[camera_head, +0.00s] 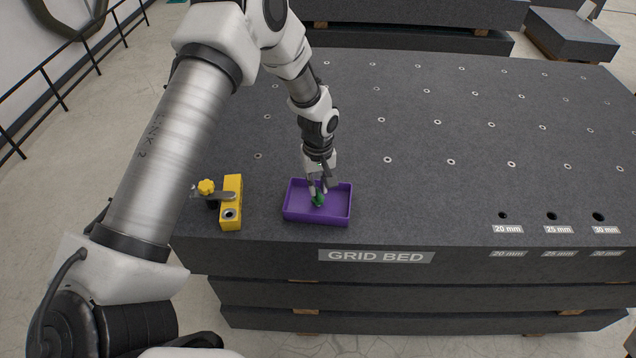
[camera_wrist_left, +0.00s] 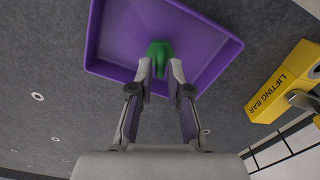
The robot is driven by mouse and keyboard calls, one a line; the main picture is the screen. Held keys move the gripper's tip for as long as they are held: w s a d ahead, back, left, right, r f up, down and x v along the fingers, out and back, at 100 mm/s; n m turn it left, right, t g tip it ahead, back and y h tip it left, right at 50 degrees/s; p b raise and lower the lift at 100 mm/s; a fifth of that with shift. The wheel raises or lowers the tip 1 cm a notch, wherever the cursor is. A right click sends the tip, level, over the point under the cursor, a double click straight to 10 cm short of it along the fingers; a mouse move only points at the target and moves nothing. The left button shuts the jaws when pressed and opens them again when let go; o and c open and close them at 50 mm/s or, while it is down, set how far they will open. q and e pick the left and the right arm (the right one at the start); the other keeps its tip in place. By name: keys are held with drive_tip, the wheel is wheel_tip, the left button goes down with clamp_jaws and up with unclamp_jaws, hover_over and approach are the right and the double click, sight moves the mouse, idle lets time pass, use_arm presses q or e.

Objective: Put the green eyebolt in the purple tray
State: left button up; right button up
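The green eyebolt (camera_head: 318,200) is at the purple tray (camera_head: 301,214), inside its outline in the head view. My left gripper (camera_head: 317,187) points down over the tray from behind. In the left wrist view the eyebolt (camera_wrist_left: 159,50) sits between the two fingertips (camera_wrist_left: 161,72), which appear closed on its near end. The purple tray (camera_wrist_left: 112,40) lies beyond it, with its near wall under the fingertips. I cannot tell whether the eyebolt touches the tray floor. My right gripper is not in view.
A yellow lifting bar block (camera_head: 232,188) with a knob clamp stands left of the tray; it also shows in the left wrist view (camera_wrist_left: 284,84). The tray is near the front edge of the granite bed (camera_head: 420,195). Labelled holes (camera_head: 551,216) are at the right; the middle is clear.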

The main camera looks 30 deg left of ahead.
sight(318, 189)
use_arm(q)
drive_tip(key=shift+o, duration=0.4)
drive_tip(key=shift+w, duration=0.1)
wheel_tip(318, 189, up, 12)
drive_tip(key=b, duration=0.3)
drive_tip(key=shift+r+b, duration=0.2)
drive_tip(key=shift+b, duration=0.2)
